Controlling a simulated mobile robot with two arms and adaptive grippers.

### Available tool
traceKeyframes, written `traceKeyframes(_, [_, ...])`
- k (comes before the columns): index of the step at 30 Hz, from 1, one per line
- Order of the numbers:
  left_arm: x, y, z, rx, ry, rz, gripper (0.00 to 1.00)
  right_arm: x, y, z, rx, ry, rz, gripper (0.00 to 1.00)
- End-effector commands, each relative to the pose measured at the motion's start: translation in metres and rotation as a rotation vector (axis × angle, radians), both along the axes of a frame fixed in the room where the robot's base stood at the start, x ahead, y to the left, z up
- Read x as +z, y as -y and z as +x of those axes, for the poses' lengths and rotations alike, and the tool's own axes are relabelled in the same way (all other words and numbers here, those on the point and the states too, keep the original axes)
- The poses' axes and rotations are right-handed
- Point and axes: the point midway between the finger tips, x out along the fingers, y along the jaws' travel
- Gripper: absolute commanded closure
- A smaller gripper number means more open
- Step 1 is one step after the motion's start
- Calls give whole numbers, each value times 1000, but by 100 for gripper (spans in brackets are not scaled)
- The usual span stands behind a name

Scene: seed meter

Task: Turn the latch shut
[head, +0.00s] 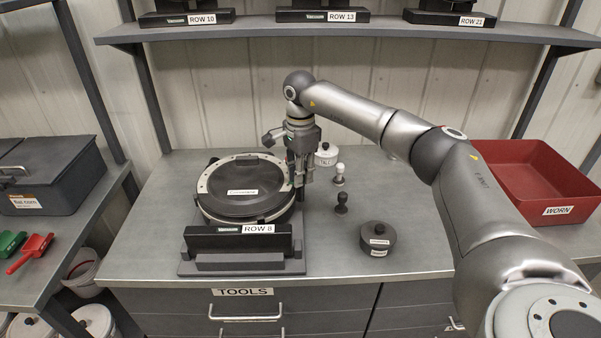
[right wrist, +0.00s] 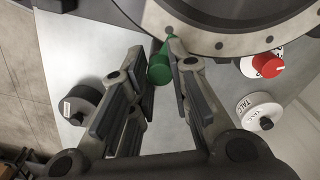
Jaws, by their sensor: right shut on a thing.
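The seed meter marked ROW 8 stands on the bench left of centre in the head view, with a round dark lid (head: 242,189) inside a pale bolted ring (head: 210,172). My right gripper (head: 302,178) points down at the ring's right edge. In the right wrist view, my right gripper (right wrist: 158,58) is shut on a green knob-like latch (right wrist: 159,70) at the ring's rim. The latch is hidden behind the gripper in the head view, so its angle is hard to tell. My left gripper is not in view.
A red WORN bin (head: 530,175) is at the right. A shelf (head: 400,33) runs above.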

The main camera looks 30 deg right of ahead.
Motion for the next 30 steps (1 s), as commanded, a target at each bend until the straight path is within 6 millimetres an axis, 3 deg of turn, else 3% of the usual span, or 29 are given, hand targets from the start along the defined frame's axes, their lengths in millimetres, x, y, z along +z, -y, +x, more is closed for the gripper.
traceKeyframes(2, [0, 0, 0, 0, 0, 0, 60, 0, -1, 0, 0, 1, 1, 100])
traceKeyframes(3, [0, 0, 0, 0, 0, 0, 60, 0, -1, 0, 0, 1, 1, 81])
traceKeyframes(9, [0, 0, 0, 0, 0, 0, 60, 0, 0, 0, 0, 0, 1, 58])
traceKeyframes(20, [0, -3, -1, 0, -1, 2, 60, 5, 0, 1, -1, 1, 1, 58])
traceKeyframes(30, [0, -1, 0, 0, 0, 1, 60, 70, -1, 1, -1, 4, 2, 58])
